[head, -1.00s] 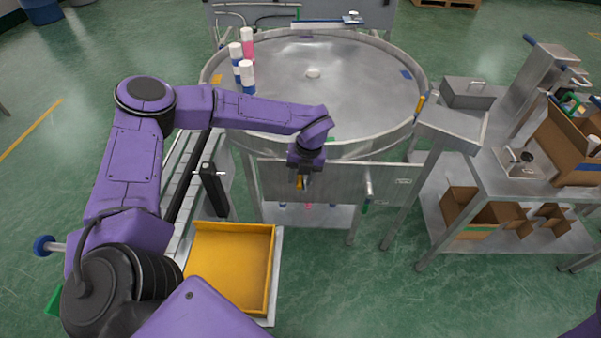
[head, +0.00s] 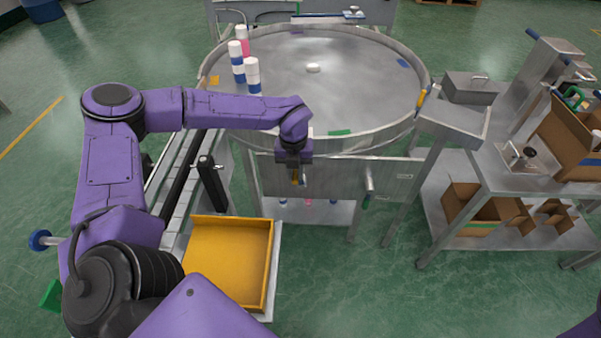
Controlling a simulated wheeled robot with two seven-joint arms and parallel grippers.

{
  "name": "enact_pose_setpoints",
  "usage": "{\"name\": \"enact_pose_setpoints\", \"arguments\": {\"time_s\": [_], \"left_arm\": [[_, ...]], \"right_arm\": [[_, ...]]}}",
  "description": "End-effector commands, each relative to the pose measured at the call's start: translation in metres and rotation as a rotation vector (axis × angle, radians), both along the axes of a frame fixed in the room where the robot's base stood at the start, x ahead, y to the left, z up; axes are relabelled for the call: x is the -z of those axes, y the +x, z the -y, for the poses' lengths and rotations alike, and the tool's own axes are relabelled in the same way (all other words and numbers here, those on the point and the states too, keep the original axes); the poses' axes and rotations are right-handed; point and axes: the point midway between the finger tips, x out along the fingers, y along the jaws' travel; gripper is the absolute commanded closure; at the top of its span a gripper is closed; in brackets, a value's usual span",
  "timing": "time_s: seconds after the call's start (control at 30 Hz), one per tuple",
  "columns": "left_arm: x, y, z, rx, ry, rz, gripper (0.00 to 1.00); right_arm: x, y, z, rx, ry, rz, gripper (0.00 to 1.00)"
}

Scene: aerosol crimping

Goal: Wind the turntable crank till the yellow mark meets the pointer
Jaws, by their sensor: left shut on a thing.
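The round grey turntable (head: 330,95) fills the upper middle of the head view. Its yellow mark (head: 214,80) is at the left side, near the rim. An orange pointer-like piece (head: 421,99) is at the right rim, far from the yellow mark. My left gripper (head: 296,181) is low in front of the turntable's front panel, pointing down. It is shut on what looks like the crank handle, mostly hidden by the gripper; a small yellow bit shows at the fingertips. My right gripper is not in view.
White-capped cans (head: 252,76) stand on the turntable's left side. Green (head: 340,132) and blue (head: 403,63) marks also show on it. A yellow tray (head: 230,262) lies below left of the gripper. A post (head: 369,180) projects from the panel. A steel bench with cardboard boxes stands right.

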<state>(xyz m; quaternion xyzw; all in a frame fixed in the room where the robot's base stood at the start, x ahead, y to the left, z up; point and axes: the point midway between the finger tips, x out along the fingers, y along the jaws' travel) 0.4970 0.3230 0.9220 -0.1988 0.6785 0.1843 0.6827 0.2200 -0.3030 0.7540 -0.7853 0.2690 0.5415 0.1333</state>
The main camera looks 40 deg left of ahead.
Motion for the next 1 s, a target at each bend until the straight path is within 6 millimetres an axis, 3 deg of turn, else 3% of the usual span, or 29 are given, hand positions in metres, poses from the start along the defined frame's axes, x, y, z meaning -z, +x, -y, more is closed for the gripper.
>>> {"name": "enact_pose_setpoints", "arguments": {"time_s": [0.27, 1.0], "left_arm": [[0.010, -0.012, -0.021, -0.009, -0.168, 0.103, 1.00], [0.019, -0.020, -0.035, -0.002, -0.162, 0.100, 1.00]], "right_arm": [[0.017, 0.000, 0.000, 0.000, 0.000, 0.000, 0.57], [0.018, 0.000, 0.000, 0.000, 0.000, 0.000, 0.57]]}}
